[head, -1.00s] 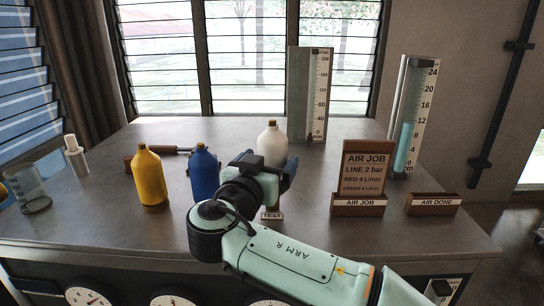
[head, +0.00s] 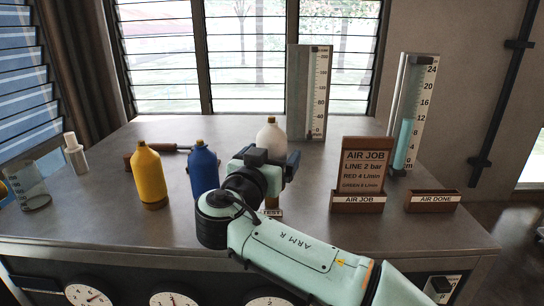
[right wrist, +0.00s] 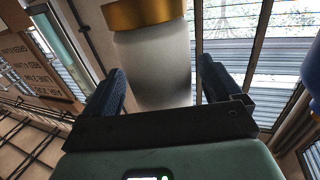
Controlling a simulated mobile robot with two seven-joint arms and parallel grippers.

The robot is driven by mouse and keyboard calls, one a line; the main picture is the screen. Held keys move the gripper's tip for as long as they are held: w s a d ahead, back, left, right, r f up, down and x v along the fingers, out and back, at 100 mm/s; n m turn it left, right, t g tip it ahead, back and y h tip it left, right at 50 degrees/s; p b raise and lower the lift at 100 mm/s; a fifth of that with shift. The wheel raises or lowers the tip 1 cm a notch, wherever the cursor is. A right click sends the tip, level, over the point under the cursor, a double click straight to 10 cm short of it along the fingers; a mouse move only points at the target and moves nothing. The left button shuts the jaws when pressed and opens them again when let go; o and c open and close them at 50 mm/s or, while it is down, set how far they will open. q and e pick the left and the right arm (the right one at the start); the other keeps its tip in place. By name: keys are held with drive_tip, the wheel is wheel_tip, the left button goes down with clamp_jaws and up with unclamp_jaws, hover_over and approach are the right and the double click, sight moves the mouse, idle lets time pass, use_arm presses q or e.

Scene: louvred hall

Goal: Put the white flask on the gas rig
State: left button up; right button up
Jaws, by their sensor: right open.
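The white flask (head: 270,138) stands upright behind my right gripper (head: 276,168) in the head view, its lower part hidden by the gripper. In the right wrist view the pale flask (right wrist: 152,70) stands between the two blue fingers of my right gripper (right wrist: 160,88), with gaps at both sides; the gripper is open. A gold band (right wrist: 145,13) shows at one end of the flask there. A small TEST label (head: 271,213) sits just in front of the gripper. I cannot tell which part is the gas rig.
A blue flask (head: 203,168) and a yellow flask (head: 150,178) stand left of the gripper. An AIR JOB sign (head: 365,168) and AIR DONE holder (head: 432,202) are to the right. Tall gauges (head: 310,92) stand behind. The bench (head: 105,210) is clear at front left.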

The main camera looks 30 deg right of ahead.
sight(270, 126)
clamp_jaws()
use_arm(q)
drive_tip(key=shift+w, duration=0.1)
use_arm(e)
drive_tip(key=shift+r, duration=0.1)
use_arm(q)
drive_tip(key=shift+w+r, duration=0.1)
use_arm(e)
drive_tip(key=shift+r, duration=0.15)
wheel_tip(270, 126, up, 5)
drive_tip(key=shift+w+f+p, duration=0.1)
drive_tip(key=shift+f+p, duration=0.1)
drive_tip(key=shift+p, duration=0.85)
drive_tip(key=shift+w+r, duration=0.2)
drive_tip(key=shift+r, duration=0.35)
drive_tip(key=shift+s+r, duration=0.3)
drive_tip(key=shift+s, duration=0.1)
use_arm(q)
drive_tip(key=w+r, duration=0.2)
drive_tip(key=shift+w+r, duration=0.2)
drive_tip(key=shift+w, duration=0.1)
drive_tip(key=shift+w, duration=0.1)
use_arm(e)
drive_tip(key=shift+w, duration=0.2)
